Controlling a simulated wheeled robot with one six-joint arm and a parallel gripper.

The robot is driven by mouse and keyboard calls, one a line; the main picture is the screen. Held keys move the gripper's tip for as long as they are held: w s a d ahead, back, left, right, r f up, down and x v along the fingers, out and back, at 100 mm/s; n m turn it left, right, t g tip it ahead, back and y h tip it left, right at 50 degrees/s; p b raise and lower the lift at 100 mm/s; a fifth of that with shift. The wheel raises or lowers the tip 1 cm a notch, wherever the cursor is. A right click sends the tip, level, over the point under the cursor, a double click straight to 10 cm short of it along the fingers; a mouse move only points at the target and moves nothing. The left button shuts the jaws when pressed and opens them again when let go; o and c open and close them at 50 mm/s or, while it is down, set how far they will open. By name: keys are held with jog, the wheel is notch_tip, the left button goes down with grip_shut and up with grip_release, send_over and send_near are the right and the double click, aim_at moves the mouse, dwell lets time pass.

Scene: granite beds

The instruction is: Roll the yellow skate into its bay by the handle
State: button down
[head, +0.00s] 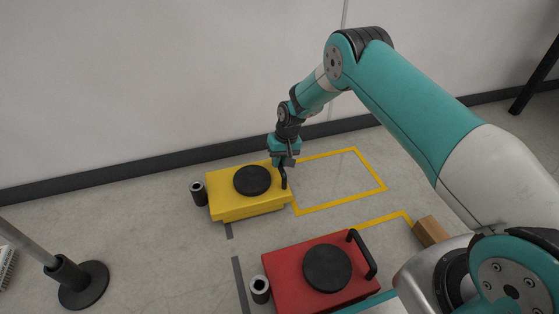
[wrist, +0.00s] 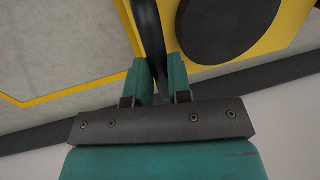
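The yellow skate (head: 228,186), a flat yellow block with a round black pad (head: 252,180), sits on the floor. The yellow-outlined bay (head: 341,203) lies just to its right and is empty inside; the skate's right end borders its left side and partly hides that line. The skate's black handle (head: 284,178) stands at its right end. My gripper (head: 284,160) points down over the handle. In the wrist view the handle (wrist: 150,30) runs between the two teal fingers (wrist: 160,72), which appear closed against it on both sides.
A red skate (head: 290,272) with a black handle sits in front, beside another yellow outline (head: 385,219). Dark cylinders (head: 199,194) and (head: 260,289) stand left of the skates. A post on a round base (head: 84,285) is at left, a brown block (head: 430,231) at right. The wall is behind.

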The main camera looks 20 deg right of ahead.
jog(key=d+b, duration=0.1)
jog(key=d, duration=3)
jog(key=shift+b, duration=0.3)
jog(key=c, duration=1.1)
grip_release()
jog(key=shift+o, duration=0.2)
jog(key=shift+r, duration=0.1)
jog(key=d+r+p, duration=0.1)
jog(key=r+p, duration=0.3)
jog(key=r, duration=0.4)
jog(key=d+r+p, duration=0.2)
jog(key=r+p, duration=0.3)
jog(key=r, duration=0.4)
jog(key=shift+d, duration=0.25)
jog(key=shift+f, duration=0.1)
